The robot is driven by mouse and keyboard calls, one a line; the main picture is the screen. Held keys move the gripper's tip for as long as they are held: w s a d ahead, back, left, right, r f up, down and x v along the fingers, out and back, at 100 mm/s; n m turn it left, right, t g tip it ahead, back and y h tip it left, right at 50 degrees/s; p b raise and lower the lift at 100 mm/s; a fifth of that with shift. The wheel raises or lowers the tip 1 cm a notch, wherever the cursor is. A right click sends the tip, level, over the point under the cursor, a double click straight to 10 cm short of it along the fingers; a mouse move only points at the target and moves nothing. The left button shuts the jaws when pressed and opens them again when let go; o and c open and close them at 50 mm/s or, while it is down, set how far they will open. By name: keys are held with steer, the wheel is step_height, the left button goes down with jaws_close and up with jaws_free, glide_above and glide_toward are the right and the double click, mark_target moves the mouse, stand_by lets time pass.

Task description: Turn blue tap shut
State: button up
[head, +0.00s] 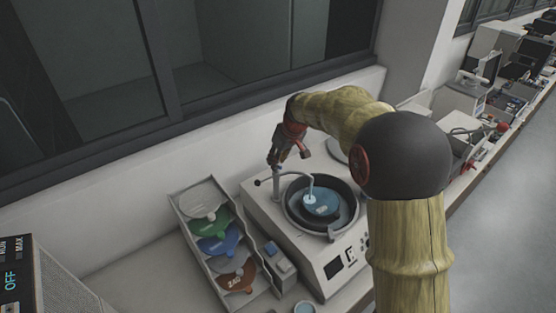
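A polishing machine (264,217) with a white body stands on the bench. A grey tap (277,184) rises at its back left, with a curved spout (298,176) reaching over the round bowl. A small dark knob (257,183) sticks out to the left of the tap. Pale blue shows at the spout's end, over the blue disc (322,204). I cannot make out a blue handle; the tap's top is partly hidden by my gripper. My gripper (276,161) points down at the tap's top, touching or just above it. Its finger gap is too small to judge.
A sloped rack (178,206) with several coloured discs stands left of the machine. A grey box with an OFF display (30,290) is at the lower left. A window ledge runs behind. More equipment (470,90) lines the bench at right.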

jaws_close()
steer(key=shift+m, duration=0.3)
stand_by(0.3)
steer(key=m, duration=0.1)
steer(key=m+h, duration=0.1)
steer(key=m, duration=0.1)
steer(key=shift+s+a+t, duration=0.15)
steer(key=shift+a+t, duration=0.1)
steer(key=shift+t, duration=0.05)
steer(key=m+h+b, duration=0.1)
steer(key=m+h, duration=0.1)
steer(key=m, duration=0.2)
steer(key=shift+a, duration=0.15)
steer(key=m, duration=0.1)
steer(key=m+h+b, duration=0.1)
steer(key=m, duration=0.1)
steer(key=m+h+b, duration=0.1)
steer(key=m, duration=0.1)
steer(key=shift+a, duration=0.25)
steer(key=m, duration=0.1)
steer(key=m+g, duration=0.1)
steer(key=m, duration=0.1)
steer(key=m+h, duration=0.1)
steer(key=m, duration=0.1)
steer(key=shift+w+a+g, duration=0.1)
steer(key=shift+w+g, duration=0.15)
steer(key=shift+g, duration=0.15)
steer(key=shift+m, duration=0.3)
